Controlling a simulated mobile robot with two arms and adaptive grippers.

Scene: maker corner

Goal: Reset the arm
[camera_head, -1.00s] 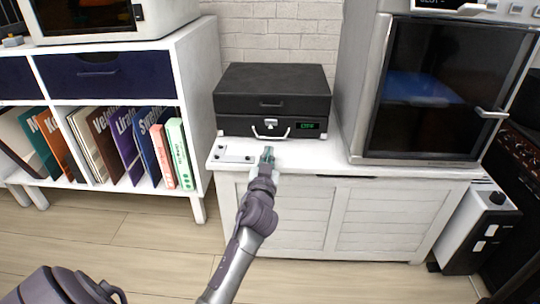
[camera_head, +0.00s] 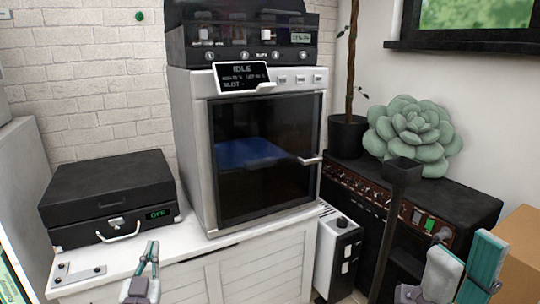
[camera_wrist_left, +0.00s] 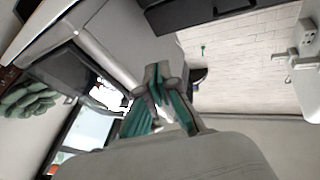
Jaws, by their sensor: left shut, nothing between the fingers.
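My left gripper (camera_head: 151,256) is shut and empty in the head view. It points up by the front edge of the white cabinet, right of and in front of the black case. Its teal-padded fingers also show in the left wrist view (camera_wrist_left: 160,112). My right gripper (camera_head: 463,262) is at the lower right of the head view. Its teal and grey fingers look apart, with nothing seen between them; its lower part is cut off by the picture edge.
The closed black case (camera_head: 108,192) sits on the white cabinet (camera_head: 215,275), left of a glass-doored machine (camera_head: 265,150). A black amplifier-like unit (camera_head: 460,200) carries a succulent (camera_head: 412,132). A dark post (camera_head: 392,225) stands near my right gripper. A cardboard box (camera_head: 520,250) is at far right.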

